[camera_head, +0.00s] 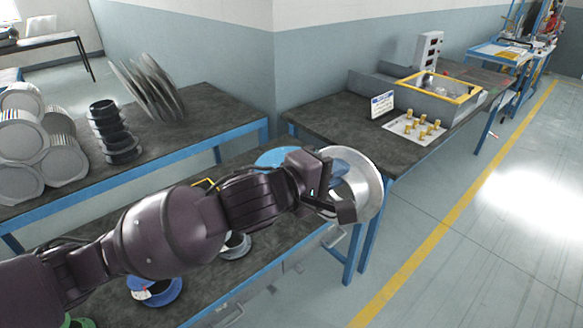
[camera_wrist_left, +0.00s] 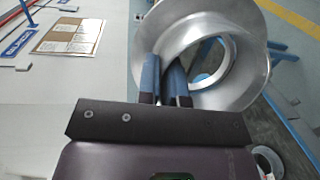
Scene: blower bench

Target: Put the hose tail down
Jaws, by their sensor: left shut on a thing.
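The hose tail looks to be the shiny silver flared ring (camera_head: 366,188) in the head view, tilted up on edge near the right end of the near bench (camera_head: 262,262). My left gripper (camera_head: 336,190) is shut on its wall, and the ring appears held above the bench. In the left wrist view, the ring (camera_wrist_left: 250,90) fills the upper right, with the two fingers (camera_wrist_left: 165,82) close together at its wall. The exact contact is partly hidden by the fingers. My right gripper is in neither view.
A blue disc (camera_head: 275,157) lies behind my left wrist. A grey ring (camera_head: 236,246) and a blue ring (camera_head: 160,293) lie on the near bench. Silver cylinders (camera_head: 22,135) and black stacked rings (camera_head: 112,135) stand on the left bench. The right bench holds brass fittings (camera_head: 420,127).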

